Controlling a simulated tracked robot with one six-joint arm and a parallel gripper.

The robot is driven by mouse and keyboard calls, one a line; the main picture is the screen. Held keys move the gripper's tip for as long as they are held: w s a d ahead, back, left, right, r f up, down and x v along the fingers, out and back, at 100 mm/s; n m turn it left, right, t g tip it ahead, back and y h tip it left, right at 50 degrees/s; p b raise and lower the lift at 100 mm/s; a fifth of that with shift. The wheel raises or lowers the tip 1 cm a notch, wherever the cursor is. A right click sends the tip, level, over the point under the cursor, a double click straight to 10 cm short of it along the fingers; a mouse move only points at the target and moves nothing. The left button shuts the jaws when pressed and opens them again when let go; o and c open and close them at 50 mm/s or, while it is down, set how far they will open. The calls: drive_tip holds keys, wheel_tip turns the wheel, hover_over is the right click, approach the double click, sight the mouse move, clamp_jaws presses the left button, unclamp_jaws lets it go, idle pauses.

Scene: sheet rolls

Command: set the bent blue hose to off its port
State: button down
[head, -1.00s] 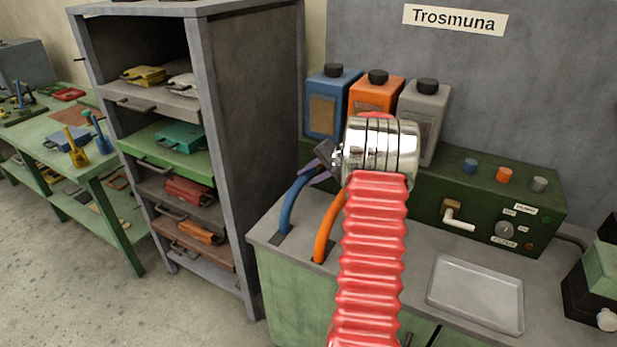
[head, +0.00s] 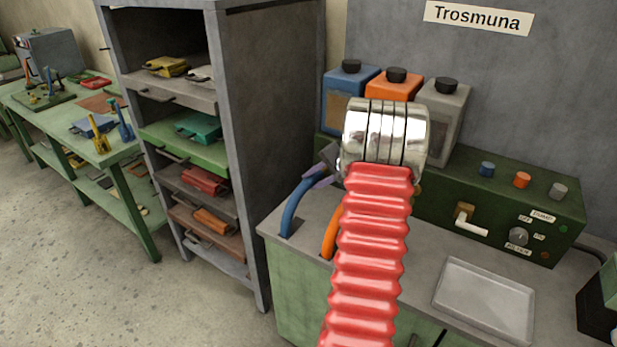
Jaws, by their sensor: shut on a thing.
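The bent blue hose (head: 292,207) rises from the left end of the grey bench top and curves up to the right. Its upper end reaches my gripper (head: 322,168), left of my silver wrist. Only part of the gripper shows, a dark grey piece and a purple finger, shut at the hose's upper end. My wrist and red ribbed arm cover the area just to the right. The blue hose's port is not clearly visible, so I cannot tell whether the hose end is on it or apart.
An orange hose (head: 331,235) stands close right of the blue one, partly behind my arm. Blue (head: 343,100), orange (head: 393,88) and grey (head: 441,110) bottles stand behind. A green control box (head: 545,205) and a tray (head: 487,297) lie to the right. A tall shelf (head: 283,150) stands left.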

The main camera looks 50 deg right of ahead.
drive_tip(key=shift+s+a+f, duration=0.1)
drive_tip(key=shift+a+f, duration=0.15)
drive_tip(key=shift+a, duration=0.05)
drive_tip(key=c, duration=1.4)
unclamp_jaws()
drive_tip(key=shift+r, duration=0.15)
drive_tip(key=shift+o, duration=0.2)
drive_tip(key=shift+s+d+r, duration=0.15)
drive_tip(key=shift+s+r, duration=0.1)
drive_tip(key=shift+r, duration=0.15)
drive_tip(key=v, duration=1.2)
drive_tip(key=shift+s+r, duration=0.25)
